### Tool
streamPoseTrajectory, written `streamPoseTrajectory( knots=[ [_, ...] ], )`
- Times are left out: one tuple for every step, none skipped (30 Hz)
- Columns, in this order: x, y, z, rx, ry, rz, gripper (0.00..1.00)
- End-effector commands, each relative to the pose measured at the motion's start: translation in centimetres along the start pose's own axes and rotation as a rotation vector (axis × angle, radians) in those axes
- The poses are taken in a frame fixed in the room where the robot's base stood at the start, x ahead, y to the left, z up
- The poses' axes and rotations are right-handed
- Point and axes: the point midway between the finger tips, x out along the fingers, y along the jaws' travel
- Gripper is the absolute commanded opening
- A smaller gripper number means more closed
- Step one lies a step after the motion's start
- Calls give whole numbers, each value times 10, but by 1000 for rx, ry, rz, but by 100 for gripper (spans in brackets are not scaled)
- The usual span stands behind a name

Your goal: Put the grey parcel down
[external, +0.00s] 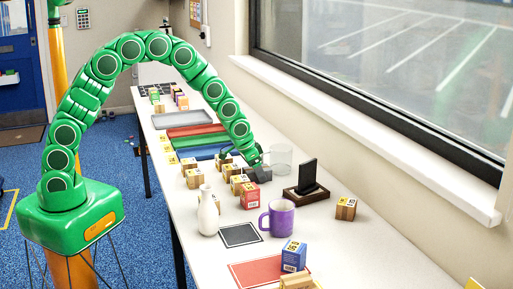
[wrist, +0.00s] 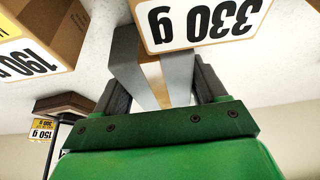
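The grey parcel (wrist: 124,62) has a tan stripe down its middle and sits between the two dark fingers of my gripper (wrist: 162,92) in the wrist view. The fingers are closed against its sides. A carton marked 330 g covers part of it there. In the external view my gripper (external: 256,163) points down over the table, and the parcel (external: 262,175) shows as a dark grey block under it, low at table height. I cannot tell whether its underside touches the table.
Cartons crowd left of the parcel, including a red one (external: 250,197). A clear glass (external: 281,158) and a wooden stand (external: 306,195) are close by. A white vase (external: 208,215), purple mug (external: 279,217), black mat (external: 240,235) and red mat (external: 250,275) lie nearer.

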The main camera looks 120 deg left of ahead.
Motion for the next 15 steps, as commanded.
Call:
streamPoseTrajectory(
  knots=[
    [0, 0, 0, 0, 0, 0, 63],
    [0, 0, 0, 0, 0, 0, 58],
    [0, 0, 0, 0, 0, 0, 52],
    [0, 0, 0, 0, 0, 0, 48],
    [0, 0, 0, 0, 0, 0, 43],
    [0, 0, 0, 0, 0, 0, 37],
    [0, 0, 0, 0, 0, 0, 32],
    [0, 0, 0, 0, 0, 0, 30],
    [0, 0, 0, 0, 0, 0, 24],
    [0, 0, 0, 0, 0, 0, 24],
    [0, 0, 0, 0, 0, 0, 24],
    [0, 0, 0, 0, 0, 0, 24],
    [0, 0, 0, 0, 0, 0, 24],
    [0, 0, 0, 0, 1, 0, 24],
    [-1, 0, -1, 0, 1, 0, 24]
  ],
)
